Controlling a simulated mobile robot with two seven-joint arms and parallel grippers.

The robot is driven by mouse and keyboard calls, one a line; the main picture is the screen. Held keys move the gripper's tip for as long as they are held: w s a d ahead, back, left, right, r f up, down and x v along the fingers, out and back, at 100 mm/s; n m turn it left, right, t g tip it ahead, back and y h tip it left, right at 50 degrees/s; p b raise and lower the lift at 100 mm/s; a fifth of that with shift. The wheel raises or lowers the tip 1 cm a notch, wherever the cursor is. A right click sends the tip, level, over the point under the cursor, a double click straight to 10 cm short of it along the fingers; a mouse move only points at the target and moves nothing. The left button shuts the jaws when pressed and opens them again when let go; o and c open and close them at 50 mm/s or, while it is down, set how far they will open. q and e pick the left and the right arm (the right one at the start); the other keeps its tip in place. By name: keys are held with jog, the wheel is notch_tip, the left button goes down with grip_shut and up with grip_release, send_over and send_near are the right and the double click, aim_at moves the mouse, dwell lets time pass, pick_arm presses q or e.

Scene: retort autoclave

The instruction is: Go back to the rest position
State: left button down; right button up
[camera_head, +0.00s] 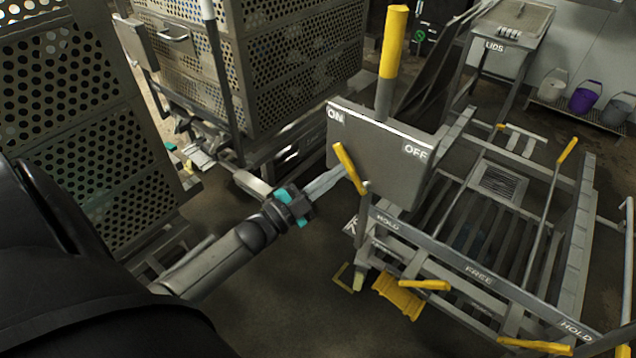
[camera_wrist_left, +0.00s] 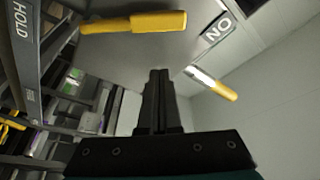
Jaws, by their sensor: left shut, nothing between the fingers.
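My left gripper (camera_head: 340,173) reaches in from the left on its extended arm. Its fingers are shut and empty. They end close to the yellow lever (camera_head: 350,168) on the front of the grey ON/OFF box (camera_head: 378,150); I cannot tell whether they touch it. In the left wrist view, the closed fingers (camera_wrist_left: 158,78) point at the grey box face, with a yellow handle (camera_wrist_left: 135,22) above left and another yellow-tipped handle (camera_wrist_left: 212,84) to the right. My right gripper is not in view.
A slatted metal frame (camera_head: 465,268), marked HOLD and FREE, with yellow handles, stands at right. Tall perforated cages (camera_head: 293,50) stand behind and at left (camera_head: 80,120). A tall yellow-topped lever (camera_head: 394,42) rises behind the box. Bare floor (camera_head: 270,300) lies below the arm.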

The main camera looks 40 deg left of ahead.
pick_arm(q)
jog(key=s+a+f+n+g+y+p, duration=0.1)
jog(key=s+f+n+g+y, duration=0.4)
jog(key=f, duration=0.7)
jog(key=s+f+n+g+y+p, duration=0.1)
jog(key=s+f+n+g, duration=0.2)
jog(key=s+f, duration=0.65)
jog(key=s+d+f+n+g, duration=0.1)
jog(key=s+d+f+g, duration=0.1)
jog(key=s+f, duration=0.3)
jog(key=s+d+f+n+g+p, duration=0.1)
jog(key=s+d+f+g, duration=0.1)
jog(key=s+f+g, duration=0.2)
jog(key=s+d+f+g, duration=0.2)
jog(key=s+f+g, duration=0.1)
jog(key=s+f, duration=0.5)
jog(key=s, duration=0.3)
jog(key=shift+n+g, duration=0.3)
jog(key=shift+n, duration=0.1)
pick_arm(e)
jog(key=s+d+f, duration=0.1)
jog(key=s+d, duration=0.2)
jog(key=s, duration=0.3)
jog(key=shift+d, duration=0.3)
